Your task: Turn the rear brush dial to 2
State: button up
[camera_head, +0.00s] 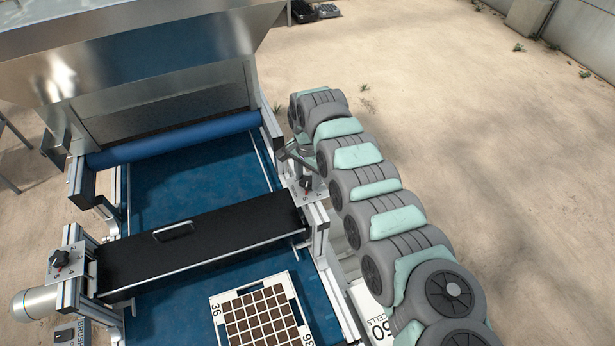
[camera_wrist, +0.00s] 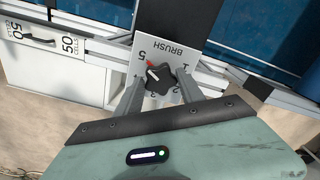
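The rear brush dial (camera_wrist: 158,78) is a black lobed knob on a light plate marked BRUSH, with numbers around it. A red mark at its upper left side points toward the 5; the 1 and 2 are on the right. My gripper (camera_wrist: 160,80) has one finger on each side of the knob, with no clear gap seen, so it appears shut on it. In the head view, my gripper (camera_head: 302,166) reaches the dial's plate (camera_head: 313,194) on the right rail, and the arm partly hides it.
Another dial (camera_head: 60,258) sits on the left rail. A black brush cover (camera_head: 200,236) with a handle spans the blue belt (camera_head: 190,180). A seed tray (camera_head: 260,314) lies in front of it. A 50 cells lever (camera_wrist: 38,39) is at the wrist view's upper left.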

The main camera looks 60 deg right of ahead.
jog(key=c, duration=0.9)
